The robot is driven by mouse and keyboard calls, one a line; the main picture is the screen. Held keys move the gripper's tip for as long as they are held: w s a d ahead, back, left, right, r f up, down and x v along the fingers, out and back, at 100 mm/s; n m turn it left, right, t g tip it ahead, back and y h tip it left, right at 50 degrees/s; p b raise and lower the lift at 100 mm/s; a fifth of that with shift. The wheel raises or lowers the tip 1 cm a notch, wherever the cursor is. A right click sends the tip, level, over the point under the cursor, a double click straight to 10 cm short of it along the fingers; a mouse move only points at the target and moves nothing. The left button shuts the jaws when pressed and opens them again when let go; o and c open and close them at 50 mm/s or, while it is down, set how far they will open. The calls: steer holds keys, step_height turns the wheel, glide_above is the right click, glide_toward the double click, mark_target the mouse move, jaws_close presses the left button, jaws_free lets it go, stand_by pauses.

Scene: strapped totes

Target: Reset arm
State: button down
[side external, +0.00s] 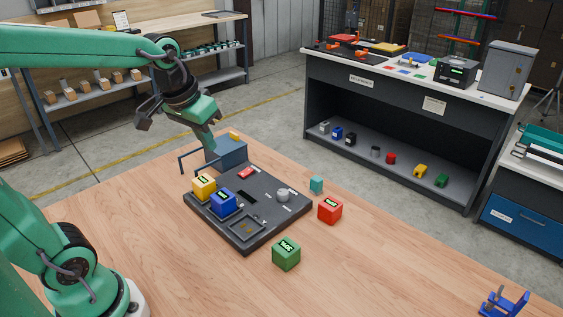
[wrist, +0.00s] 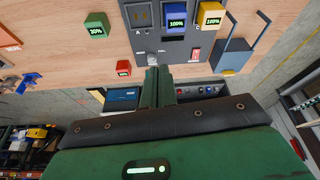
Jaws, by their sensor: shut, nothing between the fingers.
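My gripper (side external: 213,146) is shut and empty, pointing down near the blue-grey box with a dark handle (side external: 228,153) at the board's far corner. I cannot tell whether it touches the box. In the wrist view the fingers (wrist: 159,70) lie together near the board's edge. The dark board (side external: 258,228) lies on the wooden table. A yellow cube (side external: 204,184) and a blue cube (side external: 223,203) sit side by side on it; both displays read 100% in the wrist view. A green cube (side external: 286,254), reading 30%, and a red cube (side external: 329,210) rest on the table.
A small teal cube (side external: 316,184) stands beside the board. A blue bracket (side external: 505,301) lies at the table's near right. The table right of the green cube is mostly clear. A dark workbench (side external: 400,125) stands beyond, and shelves (side external: 130,85) stand behind my arm.

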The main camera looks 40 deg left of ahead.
steer(key=s+d+f+m+t, duration=0.1)
steer(key=s+d, duration=0.2)
steer(key=s, duration=0.6)
steer(key=shift+f+m+t, duration=0.2)
steer(key=shift+m+t, duration=0.2)
steer(key=shift+s+d, duration=0.1)
stand_by(0.5)
